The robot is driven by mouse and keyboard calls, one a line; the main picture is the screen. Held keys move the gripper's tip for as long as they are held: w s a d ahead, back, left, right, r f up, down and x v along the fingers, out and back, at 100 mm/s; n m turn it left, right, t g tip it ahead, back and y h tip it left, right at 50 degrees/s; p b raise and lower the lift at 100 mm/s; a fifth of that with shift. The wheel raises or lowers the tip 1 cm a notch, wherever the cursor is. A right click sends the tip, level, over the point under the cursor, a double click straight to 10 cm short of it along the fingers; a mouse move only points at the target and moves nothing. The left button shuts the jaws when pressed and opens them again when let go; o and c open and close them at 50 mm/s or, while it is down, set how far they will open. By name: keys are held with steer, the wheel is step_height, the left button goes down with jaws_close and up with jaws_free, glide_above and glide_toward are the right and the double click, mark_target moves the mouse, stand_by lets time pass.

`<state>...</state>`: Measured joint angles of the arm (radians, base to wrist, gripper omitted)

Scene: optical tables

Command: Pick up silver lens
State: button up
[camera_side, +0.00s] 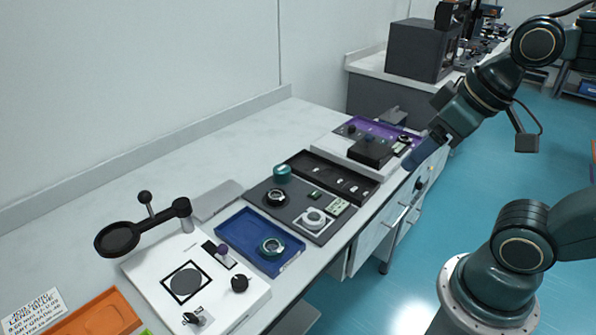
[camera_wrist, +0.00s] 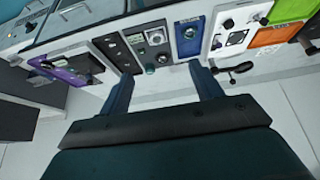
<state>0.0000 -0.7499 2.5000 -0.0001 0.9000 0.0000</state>
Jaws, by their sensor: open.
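A round silver-looking ring (camera_side: 314,218) sits on a white square on the dark grey board (camera_side: 254,194); it also shows small in the wrist view (camera_wrist: 155,39). A second ring with a teal and silver look (camera_side: 272,246) lies in the blue tray (camera_side: 243,257), also visible in the wrist view (camera_wrist: 190,33). I cannot tell for certain which one is the silver lens. My gripper (camera_side: 425,153) is raised at the right, beyond the table's front edge and apart from both rings. In the wrist view its two fingers (camera_wrist: 161,88) are spread with nothing between them.
A black slotted tray (camera_side: 318,170) and a purple tray (camera_side: 375,126) lie farther back. A white board with a magnifier arm (camera_side: 150,235) stands front left.

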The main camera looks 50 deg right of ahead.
steer(key=shift+w, duration=0.1)
steer(key=m+g, duration=0.6)
steer(key=m, duration=0.1)
glide_above(313, 216)
step_height(313, 216, down, 16)
steer(key=shift+w+d, duration=0.1)
steer(key=shift+f, duration=4.25)
steer(key=shift+f, duration=2.55)
